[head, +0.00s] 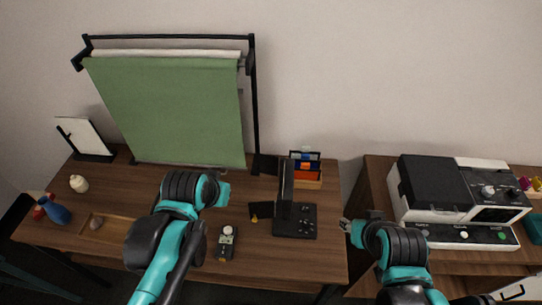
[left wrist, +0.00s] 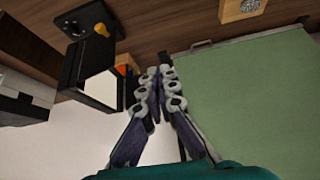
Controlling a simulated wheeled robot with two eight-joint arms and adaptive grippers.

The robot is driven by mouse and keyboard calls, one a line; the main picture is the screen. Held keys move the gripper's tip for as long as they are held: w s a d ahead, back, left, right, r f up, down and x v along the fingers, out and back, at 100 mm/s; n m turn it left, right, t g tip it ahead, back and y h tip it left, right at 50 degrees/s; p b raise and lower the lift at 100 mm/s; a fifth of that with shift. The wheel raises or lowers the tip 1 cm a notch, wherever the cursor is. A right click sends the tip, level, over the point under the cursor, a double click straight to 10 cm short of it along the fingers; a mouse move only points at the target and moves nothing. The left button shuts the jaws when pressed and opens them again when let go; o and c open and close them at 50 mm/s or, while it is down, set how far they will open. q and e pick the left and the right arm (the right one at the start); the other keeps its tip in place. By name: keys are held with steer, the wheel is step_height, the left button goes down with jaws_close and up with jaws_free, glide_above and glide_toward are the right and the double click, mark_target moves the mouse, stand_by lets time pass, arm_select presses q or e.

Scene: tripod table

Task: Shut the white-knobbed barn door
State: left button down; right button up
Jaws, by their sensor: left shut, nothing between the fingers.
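A black light unit (head: 287,190) stands upright on the wooden table, edge-on in the head view. A dark flap (head: 262,211) with a yellow knob (head: 254,218) extends left from its front side; the yellow knob (left wrist: 102,29) also shows in the left wrist view, near the unit's pale face (left wrist: 98,90). I cannot make out a white-knobbed door for certain. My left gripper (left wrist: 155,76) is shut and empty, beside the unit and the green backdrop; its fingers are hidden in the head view. My right gripper (head: 345,225) is right of the unit; its opening is unclear.
The green backdrop (head: 170,110) hangs from a black stand behind my left arm. A small black device (head: 227,242) lies at the front. An orange-fronted organizer (head: 307,172) stands behind the unit. A printer-like machine (head: 440,190) fills the right table.

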arm_select(q)
steer(key=w+d+r+m+g+p, duration=0.1)
steer(key=w+d+r+p, duration=0.1)
steer(key=w+r+p, duration=0.3)
steer(key=w+d+r+m+p, duration=0.1)
steer(key=w+d+r+p, duration=0.1)
steer(key=w, duration=0.6)
steer(key=m+g+h+p, duration=0.1)
steer(key=m+g+p, duration=0.1)
steer(key=p, duration=0.4)
glide_above(269, 162)
steer(key=w+a, duration=0.2)
steer(key=w, duration=0.2)
step_height(269, 162, down, 3)
step_height(269, 162, down, 10)
steer(key=shift+s+d+b, duration=0.2)
steer(key=shift+b, duration=0.15)
steer(key=shift+r, duration=0.1)
